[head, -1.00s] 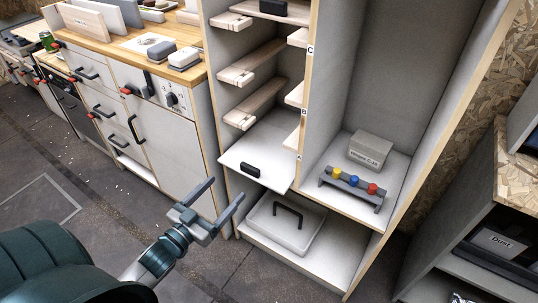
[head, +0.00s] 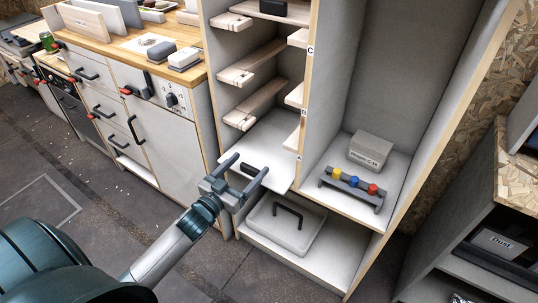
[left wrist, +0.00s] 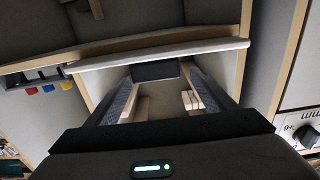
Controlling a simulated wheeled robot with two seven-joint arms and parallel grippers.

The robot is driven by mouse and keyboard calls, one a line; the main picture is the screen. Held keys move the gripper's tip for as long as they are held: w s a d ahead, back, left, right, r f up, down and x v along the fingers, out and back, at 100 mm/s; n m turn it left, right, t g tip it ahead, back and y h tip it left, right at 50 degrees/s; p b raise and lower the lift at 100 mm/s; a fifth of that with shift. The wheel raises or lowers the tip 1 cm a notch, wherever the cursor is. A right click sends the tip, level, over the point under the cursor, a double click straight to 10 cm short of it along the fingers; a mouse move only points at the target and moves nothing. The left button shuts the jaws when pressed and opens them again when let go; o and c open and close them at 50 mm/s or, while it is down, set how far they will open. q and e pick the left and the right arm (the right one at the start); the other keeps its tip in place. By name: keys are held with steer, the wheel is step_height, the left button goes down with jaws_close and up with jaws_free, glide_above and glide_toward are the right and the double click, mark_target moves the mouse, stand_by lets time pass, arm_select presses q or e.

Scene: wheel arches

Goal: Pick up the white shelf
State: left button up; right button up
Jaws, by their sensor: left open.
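The white shelf (head: 274,138) is a flat pale board low in the left bay of the cabinet, with a black handle (head: 249,169) near its front edge. My left gripper (head: 248,164) is open at the front of the shelf, its fingers on either side of the handle in the picture. In the left wrist view, the open left gripper (left wrist: 158,84) points at the black handle (left wrist: 155,71), which shows between the fingertips; the shelf's pale edge (left wrist: 190,48) runs across above. I cannot tell whether the fingers touch the shelf. My right gripper is not in view.
Wooden runners (head: 250,65) line the bay above the shelf. A white lidded box (head: 276,229) with a dark handle sits below. A rack with coloured knobs (head: 352,188) and a grey box (head: 370,149) stand in the right bay. A kitchen counter (head: 180,75) is at left.

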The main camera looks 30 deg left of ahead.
mark_target(258, 165)
arm_select(q)
steer(key=shift+w, duration=0.2)
steer(key=shift+w+d+f, duration=0.1)
steer(key=shift+w+d, duration=0.05)
steer(key=shift+w, duration=0.7)
steer(key=shift+w+d+f, duration=0.1)
steer(key=shift+w+f, duration=0.05)
steer(key=shift+w, duration=0.7)
steer(key=shift+w+d+f, duration=0.1)
steer(key=shift+w+d, duration=0.05)
steer(key=shift+w, duration=0.7)
steer(key=shift+c, duration=0.4)
steer(key=c, duration=1.4)
steer(key=shift+o, duration=0.2)
steer(key=shift+r, duration=0.2)
